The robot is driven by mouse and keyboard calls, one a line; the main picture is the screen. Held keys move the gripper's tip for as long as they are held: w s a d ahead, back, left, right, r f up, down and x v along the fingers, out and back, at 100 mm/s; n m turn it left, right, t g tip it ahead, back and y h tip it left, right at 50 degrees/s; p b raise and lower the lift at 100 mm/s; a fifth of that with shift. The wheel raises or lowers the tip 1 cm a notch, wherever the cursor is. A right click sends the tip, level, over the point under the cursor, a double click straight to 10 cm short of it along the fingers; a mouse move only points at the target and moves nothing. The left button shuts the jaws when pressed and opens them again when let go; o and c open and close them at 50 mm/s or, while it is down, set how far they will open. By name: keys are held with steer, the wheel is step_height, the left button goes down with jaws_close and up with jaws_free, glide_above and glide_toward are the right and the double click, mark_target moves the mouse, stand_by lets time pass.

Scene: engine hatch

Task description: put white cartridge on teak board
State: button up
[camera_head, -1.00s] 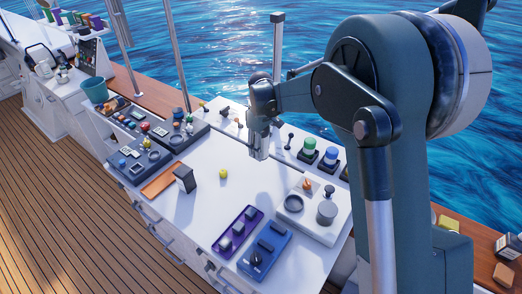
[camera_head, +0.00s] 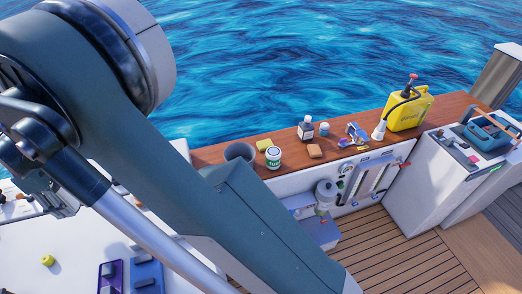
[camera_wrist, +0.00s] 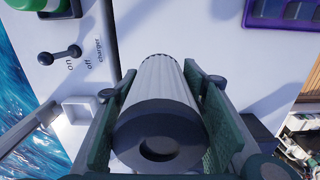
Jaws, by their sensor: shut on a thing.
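In the wrist view the white cartridge (camera_wrist: 168,88), a ribbed cylinder with a dark grey end cap, lies lengthwise between the two green-padded fingers of my gripper (camera_wrist: 158,72). The fingers are shut on its sides. The cap end faces the camera. In the head view my gripper (camera_head: 62,206) is at the left, above the white console top, partly hidden by my arm; the cartridge cannot be made out there. No separate teak board can be picked out in the current views. An orange-brown flat board showed on the console in the earlier head view.
A toggle lever (camera_wrist: 60,56) and a white square socket (camera_wrist: 84,112) are near my gripper. A yellow-green round object (camera_head: 48,260), purple module (camera_head: 110,276) and blue module (camera_head: 147,276) stand on the console. The wooden ledge (camera_head: 340,128) holds a can (camera_head: 273,160) and yellow jerrycan (camera_head: 408,108).

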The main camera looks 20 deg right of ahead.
mark_target(61, 195)
steer(key=r, duration=0.3)
steer(key=shift+w+d+r, duration=0.25)
steer(key=shift+r, duration=0.1)
steer(key=w+d+m+b, duration=0.1)
steer(key=w+d+m, duration=0.1)
steer(key=w+d, duration=0.8)
steer(key=w+d+m+b, duration=0.2)
steer(key=w+d, duration=0.4)
steer(key=d, duration=0.9)
steer(key=w+d+m+b, duration=0.1)
steer(key=w+d+m, duration=0.25)
steer(key=d, duration=1.15)
steer(key=w+d+m+b, duration=0.2)
steer(key=w+d, duration=0.2)
steer(key=d, duration=1.1)
steer(key=s+d+m+b, duration=0.2)
steer(key=s+d+m, duration=0.15)
steer(key=d, duration=1.55)
steer(key=s+d+m+b, duration=0.1)
steer(key=s+d+m, duration=0.25)
steer(key=d, duration=1.65)
step_height(61, 195, down, 18)
steer(key=shift+s+n, duration=0.3)
steer(key=shift+n, duration=0.05)
